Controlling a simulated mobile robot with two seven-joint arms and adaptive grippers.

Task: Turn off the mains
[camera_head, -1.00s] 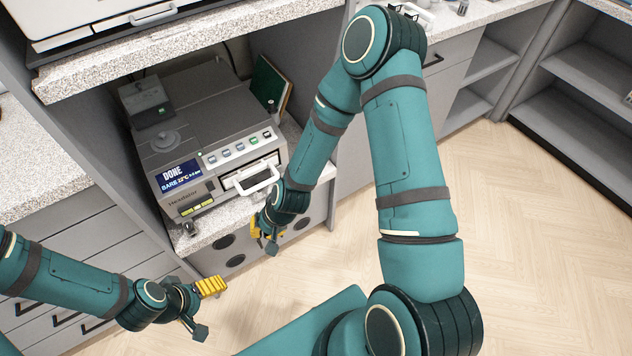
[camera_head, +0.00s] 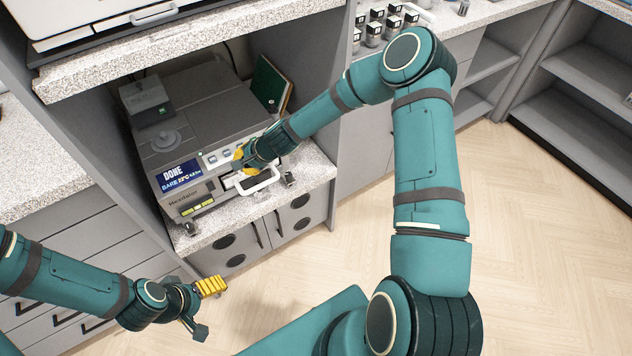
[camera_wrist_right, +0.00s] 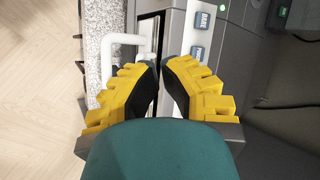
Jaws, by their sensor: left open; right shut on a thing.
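The grey autoclave (camera_head: 205,105) stands in the bay, with a lit display (camera_head: 180,176) reading DONE and a second line starting BARE. A row of buttons (camera_head: 212,160) runs along its front, partly hidden by my right gripper (camera_head: 240,163). My right gripper is at the front panel, above the white handle (camera_head: 262,184). In the right wrist view its fingertips (camera_wrist_right: 162,66) are nearly together beside labelled buttons (camera_wrist_right: 202,20); what they hold is hidden. I cannot make out a mains switch. My left gripper (camera_head: 206,308) is open and empty, low in front of the drawers.
A green book (camera_head: 270,84) leans behind the autoclave on the right. A small grey box (camera_head: 146,100) sits on top of it. The speckled shelf edge (camera_head: 300,165) and the bay wall (camera_head: 318,110) are close to my right arm. The floor (camera_head: 530,240) is clear.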

